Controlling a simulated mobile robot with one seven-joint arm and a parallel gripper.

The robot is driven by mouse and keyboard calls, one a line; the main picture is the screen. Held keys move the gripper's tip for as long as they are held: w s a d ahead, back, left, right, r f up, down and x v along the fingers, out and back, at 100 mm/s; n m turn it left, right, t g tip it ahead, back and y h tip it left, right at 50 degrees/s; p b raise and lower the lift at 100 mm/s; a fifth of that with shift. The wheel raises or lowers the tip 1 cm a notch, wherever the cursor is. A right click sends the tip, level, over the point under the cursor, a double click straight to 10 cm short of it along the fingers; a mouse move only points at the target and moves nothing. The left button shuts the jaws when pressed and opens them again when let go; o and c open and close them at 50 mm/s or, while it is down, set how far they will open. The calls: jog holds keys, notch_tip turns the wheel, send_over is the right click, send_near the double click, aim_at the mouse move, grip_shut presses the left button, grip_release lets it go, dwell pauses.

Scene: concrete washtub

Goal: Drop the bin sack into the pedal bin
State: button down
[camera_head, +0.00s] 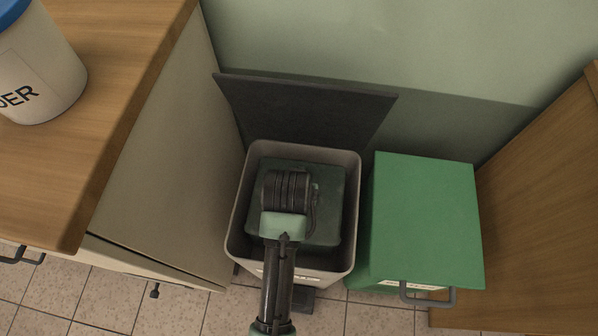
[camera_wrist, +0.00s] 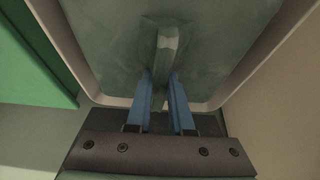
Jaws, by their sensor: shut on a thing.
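The pedal bin (camera_head: 233,232) is a grey open-topped bin with its dark lid (camera_head: 300,115) raised against the wall. Its rim also shows in the wrist view (camera_wrist: 88,75). The dark green bin sack (camera_head: 325,205) is inside the bin's opening, below my wrist in the head view. In the wrist view the sack (camera_wrist: 110,40) fills the opening, with a raised neck in the middle. My gripper (camera_wrist: 160,85) has its two blue fingers shut on that neck. In the head view my arm hides the fingers and part of the sack. I cannot tell whether the sack touches the bin's floor.
A green bin (camera_head: 425,220) with a shut lid and grey handle stands close on the right. A cabinet with a wooden top (camera_head: 100,130) is on the left, bearing a white canister (camera_head: 40,70). A wooden panel (camera_head: 550,200) stands far right. Tiled floor (camera_head: 375,318) shows in front.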

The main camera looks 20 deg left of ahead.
notch_tip(320, 180, down, 9)
jog(key=b, duration=0.4)
jog(key=shift+f, duration=0.65)
jog(key=c, duration=0.8)
grip_release()
jog(key=shift+f+b, duration=0.1)
jog(key=shift+b, duration=0.2)
jog(key=p+v, duration=0.2)
jog(key=v, duration=0.2)
jog(key=p+v, duration=0.2)
jog(key=v, duration=0.2)
jog(key=p+v, duration=0.2)
jog(key=v, duration=0.2)
jog(key=shift+w+r, duration=0.15)
jog(key=shift+r, duration=0.2)
jog(key=shift+s+r, duration=0.2)
jog(key=shift+r, duration=0.1)
